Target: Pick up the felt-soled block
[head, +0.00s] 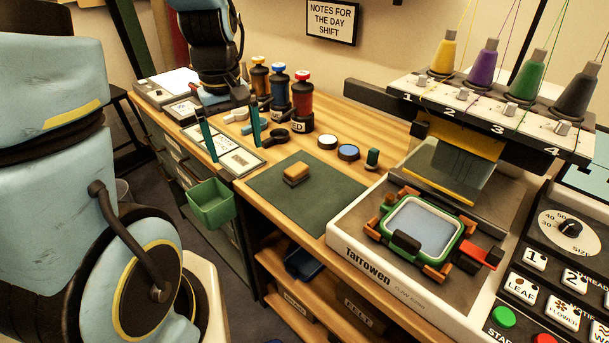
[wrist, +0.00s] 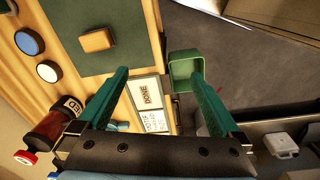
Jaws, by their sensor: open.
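The felt-soled block (head: 296,173) is a small tan-orange block on the dark green mat (head: 330,200), near the mat's upper middle in the head view. In the wrist view the block (wrist: 97,41) lies at the upper left on the mat. Its underside is hidden. My gripper (head: 230,137) has two teal fingers and is open and empty, left of the block and apart from it. In the wrist view the gripper (wrist: 158,78) spreads over the cards and the table edge, with the block beyond the left finger.
A green bin (head: 211,205) hangs at the table's front edge. Thread bottles (head: 301,105) stand behind the gripper. Round pads (head: 348,152) and a small green piece (head: 372,158) sit behind the mat. The embroidery machine (head: 375,270) stands at right. The mat around the block is clear.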

